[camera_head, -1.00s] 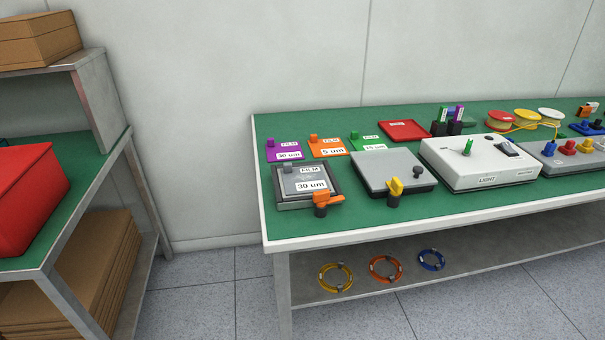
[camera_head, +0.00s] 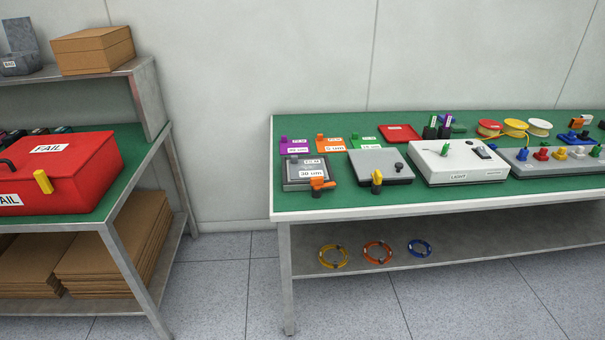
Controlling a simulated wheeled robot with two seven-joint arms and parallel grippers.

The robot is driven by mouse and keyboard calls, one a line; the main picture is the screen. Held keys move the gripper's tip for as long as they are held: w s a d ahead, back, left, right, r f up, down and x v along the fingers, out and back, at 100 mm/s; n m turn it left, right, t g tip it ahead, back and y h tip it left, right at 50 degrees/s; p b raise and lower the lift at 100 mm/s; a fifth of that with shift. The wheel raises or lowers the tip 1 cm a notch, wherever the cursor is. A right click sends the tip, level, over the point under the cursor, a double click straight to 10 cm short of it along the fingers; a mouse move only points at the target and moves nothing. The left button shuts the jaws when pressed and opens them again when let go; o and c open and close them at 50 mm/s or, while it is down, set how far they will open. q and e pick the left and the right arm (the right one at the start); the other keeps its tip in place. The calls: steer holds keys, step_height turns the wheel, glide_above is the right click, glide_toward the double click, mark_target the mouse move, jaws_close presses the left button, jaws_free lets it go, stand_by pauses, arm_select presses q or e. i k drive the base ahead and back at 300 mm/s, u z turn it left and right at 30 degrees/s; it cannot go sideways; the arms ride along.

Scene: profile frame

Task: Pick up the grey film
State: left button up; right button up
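The grey film (camera_head: 304,169) is a flat square labelled "FILM" and "30 um". It lies in a dark square frame at the left end of the green-topped table (camera_head: 350,202). An orange clamp (camera_head: 321,184) stands at the frame's front right corner. Purple (camera_head: 297,146), orange (camera_head: 330,144) and green (camera_head: 365,143) films lie in a row behind it. Neither of my grippers shows in the head view.
A grey plate (camera_head: 381,165) with a yellow knob and a white light box (camera_head: 458,163) stand right of the film. A red "FAIL" box (camera_head: 70,170) sits on the left bench. Bare floor (camera_head: 228,275) lies between bench and table.

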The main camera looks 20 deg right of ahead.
mark_target(299, 169)
steer(key=u, duration=0.6)
steer(key=i, duration=1.2)
steer(key=z, duration=0.7)
